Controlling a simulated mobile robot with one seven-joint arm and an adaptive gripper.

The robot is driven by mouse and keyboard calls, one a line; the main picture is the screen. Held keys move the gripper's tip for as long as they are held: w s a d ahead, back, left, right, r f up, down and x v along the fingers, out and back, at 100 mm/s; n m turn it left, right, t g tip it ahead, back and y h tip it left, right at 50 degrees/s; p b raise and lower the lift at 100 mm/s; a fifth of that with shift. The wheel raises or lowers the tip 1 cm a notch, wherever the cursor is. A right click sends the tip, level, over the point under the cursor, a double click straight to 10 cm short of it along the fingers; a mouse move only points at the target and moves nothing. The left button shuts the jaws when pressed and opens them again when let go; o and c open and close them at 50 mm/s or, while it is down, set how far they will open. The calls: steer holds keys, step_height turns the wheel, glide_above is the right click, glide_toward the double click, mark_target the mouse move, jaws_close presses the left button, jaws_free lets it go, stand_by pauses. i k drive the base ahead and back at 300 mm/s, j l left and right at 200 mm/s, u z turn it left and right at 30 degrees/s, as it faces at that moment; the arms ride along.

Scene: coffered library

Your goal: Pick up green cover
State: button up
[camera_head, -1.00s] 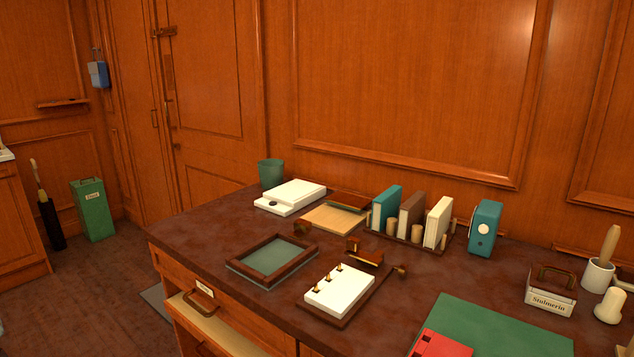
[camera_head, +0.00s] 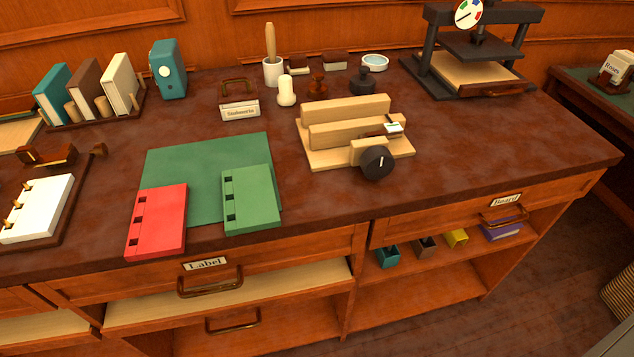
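The green cover (camera_head: 251,200) is a flat green piece with several dark square holes along its left edge. It lies on the right front part of a larger green mat (camera_head: 168,165), with its lower end near the desk's front edge. A red cover (camera_head: 157,222) of the same shape lies to its left, partly on the mat, with a gap between the two. My gripper is not in view.
A wooden fixture with a black knob (camera_head: 376,162) stands right of the mat. Behind are a labelled box (camera_head: 240,108), a white pot (camera_head: 273,72) and a black press (camera_head: 476,50). Upright books (camera_head: 120,84) stand at left. The right front desktop (camera_head: 500,135) is clear.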

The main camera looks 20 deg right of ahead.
mark_target(248, 198)
steer(key=z, duration=0.25)
steer(key=j+z, duration=0.15)
steer(key=j, duration=0.3)
steer(key=k+j+z, duration=0.15)
steer(key=j, duration=0.35)
steer(key=j+z, duration=0.15)
steer(key=j, duration=0.3)
steer(key=k+j+z, duration=0.15)
steer(key=j, duration=0.3)
steer(key=k+j+z, duration=0.2)
steer(key=j, duration=0.2)
